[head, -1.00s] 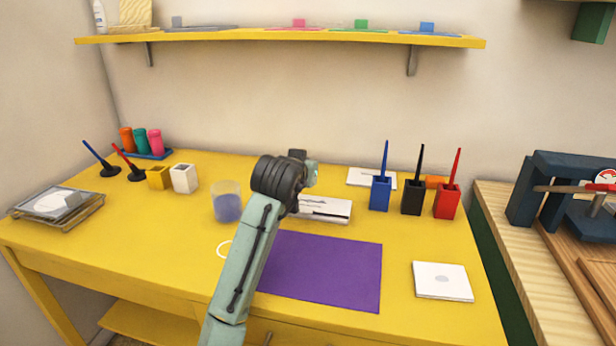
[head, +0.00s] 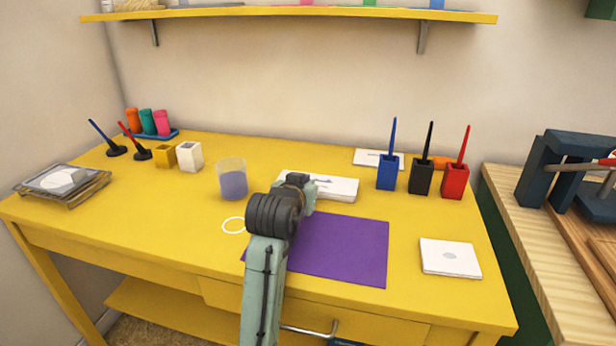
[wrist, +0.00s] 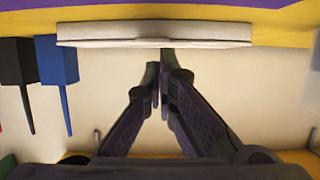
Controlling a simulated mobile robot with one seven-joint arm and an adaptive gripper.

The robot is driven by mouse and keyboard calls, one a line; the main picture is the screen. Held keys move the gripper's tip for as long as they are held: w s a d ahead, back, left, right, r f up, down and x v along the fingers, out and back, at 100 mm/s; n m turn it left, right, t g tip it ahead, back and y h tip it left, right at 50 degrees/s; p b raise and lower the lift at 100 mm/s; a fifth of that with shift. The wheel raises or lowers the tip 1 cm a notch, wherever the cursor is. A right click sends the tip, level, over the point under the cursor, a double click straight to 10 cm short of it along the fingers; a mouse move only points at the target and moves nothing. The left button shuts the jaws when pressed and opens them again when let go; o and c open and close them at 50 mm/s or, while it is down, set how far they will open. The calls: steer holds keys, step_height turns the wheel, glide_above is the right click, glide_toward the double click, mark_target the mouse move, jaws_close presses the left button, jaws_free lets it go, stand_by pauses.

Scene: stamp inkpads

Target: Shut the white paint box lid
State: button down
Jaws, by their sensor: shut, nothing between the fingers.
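The white paint box (head: 335,188) lies on the yellow desk just behind the purple mat. Its white top lies flat over the base, with a small dark mark on it. In the wrist view the box's edge (wrist: 100,34) shows as a thin white slab with a seam along it. I cannot tell whether the seam is fully closed. My gripper (head: 298,180) is at the box's left part and hides some of it. In the wrist view my gripper (wrist: 160,68) is shut and empty, its fingertips at the box's edge. Contact is unclear.
A cup of bluish liquid (head: 232,182) stands left of the box. Blue (head: 387,173), black (head: 421,177) and red (head: 455,181) brush holders stand to the right. A white square case (head: 450,258) lies front right.

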steer(key=shift+s+f, duration=0.15)
steer(key=shift+f, duration=0.45)
steer(key=shift+f, duration=0.1)
stand_by(0.3)
steer(key=shift+w+d+f, duration=0.1)
steer(key=shift+w, duration=0.45)
